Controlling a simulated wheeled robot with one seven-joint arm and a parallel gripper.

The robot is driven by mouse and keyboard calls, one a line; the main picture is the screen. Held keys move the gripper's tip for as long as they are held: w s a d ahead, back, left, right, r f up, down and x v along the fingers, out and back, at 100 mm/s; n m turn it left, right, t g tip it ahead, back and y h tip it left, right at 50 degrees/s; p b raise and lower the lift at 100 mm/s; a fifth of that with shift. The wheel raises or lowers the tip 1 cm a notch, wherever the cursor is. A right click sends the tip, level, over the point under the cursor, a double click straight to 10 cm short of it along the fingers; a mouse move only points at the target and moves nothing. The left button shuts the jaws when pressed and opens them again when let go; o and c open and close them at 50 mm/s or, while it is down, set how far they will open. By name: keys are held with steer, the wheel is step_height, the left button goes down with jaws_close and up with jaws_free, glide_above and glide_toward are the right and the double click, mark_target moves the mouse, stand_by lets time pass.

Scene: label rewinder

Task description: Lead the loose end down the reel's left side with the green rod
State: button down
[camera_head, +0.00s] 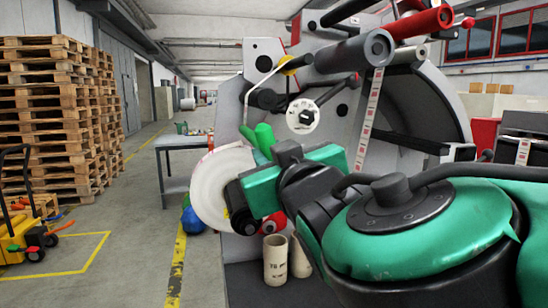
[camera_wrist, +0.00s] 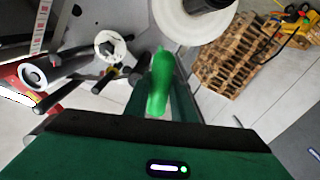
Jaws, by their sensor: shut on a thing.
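The green rod (camera_wrist: 160,82) sits between my gripper's dark green fingers (camera_wrist: 160,100) in the wrist view, and the gripper is shut on it. In the head view, bright green (camera_head: 264,138) shows just above my wrist, beside the upper right of the white reel (camera_head: 222,188). The reel also shows at the top of the wrist view (camera_wrist: 196,18). My wrist hides part of the reel's right side. A thin white strip (camera_head: 246,92) bends down from the rollers above the rod. I cannot tell where the loose end finishes.
A red-marked label strip (camera_head: 370,115) runs down the machine (camera_head: 340,130) to the right. Two cardboard cores (camera_head: 275,258) stand below my wrist. A grey table (camera_head: 183,145), pallets (camera_head: 55,110) and a yellow pallet truck (camera_head: 15,238) are left. The floor between is clear.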

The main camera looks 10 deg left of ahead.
steer(key=shift+w+a, duration=0.2)
steer(key=shift+w, duration=0.2)
steer(key=shift+r, duration=0.1)
stand_by(0.6)
